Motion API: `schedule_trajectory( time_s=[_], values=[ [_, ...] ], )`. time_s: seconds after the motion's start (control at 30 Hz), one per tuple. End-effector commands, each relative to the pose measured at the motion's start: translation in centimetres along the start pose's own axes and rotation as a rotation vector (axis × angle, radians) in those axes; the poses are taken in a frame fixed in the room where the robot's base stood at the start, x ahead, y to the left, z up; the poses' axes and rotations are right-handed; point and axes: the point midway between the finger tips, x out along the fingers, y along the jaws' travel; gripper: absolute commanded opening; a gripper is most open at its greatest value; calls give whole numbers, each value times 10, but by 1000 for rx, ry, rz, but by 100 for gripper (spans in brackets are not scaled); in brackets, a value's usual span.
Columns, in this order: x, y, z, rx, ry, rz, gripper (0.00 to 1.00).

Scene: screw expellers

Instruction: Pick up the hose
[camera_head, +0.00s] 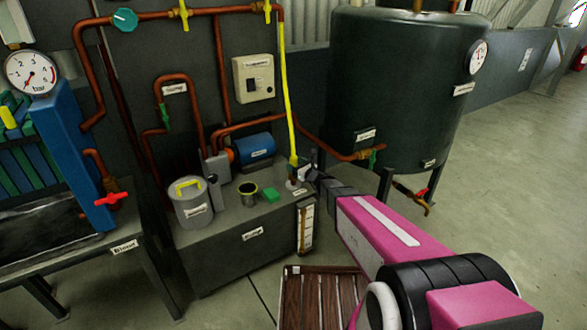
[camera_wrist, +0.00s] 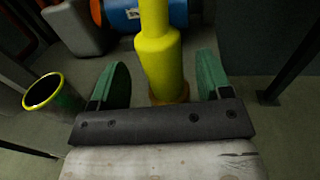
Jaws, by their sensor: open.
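The yellow hose (camera_head: 288,90) hangs from the copper pipe at the top and runs down to the bench. Its lower end is thicker and also shows in the wrist view (camera_wrist: 158,55). My gripper (camera_head: 299,172) is at the hose's lower end, over the bench's right edge. In the wrist view my gripper (camera_wrist: 162,78) has its two green fingers apart, one on each side of the hose. A gap shows between the hose and each finger. The hose's lowest part is partly hidden behind the gripper's dark body.
A big dark tank (camera_head: 395,90) stands to the right. A wooden pallet (camera_head: 318,295) lies on the floor in front.

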Motion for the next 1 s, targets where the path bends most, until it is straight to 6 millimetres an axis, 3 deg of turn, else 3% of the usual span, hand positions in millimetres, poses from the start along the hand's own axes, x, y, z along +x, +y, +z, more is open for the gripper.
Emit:
schedule_trajectory(
  time_s=[0.27,0.53,0.7,0.73,1.0],
  values=[
    [40,-4,1,-1,-1,1,72],
    [42,-2,2,0,0,0,72],
    [42,-3,2,-1,0,0,16],
    [42,-3,2,-1,0,0,9],
    [42,-2,3,0,-1,1,9]
  ],
)
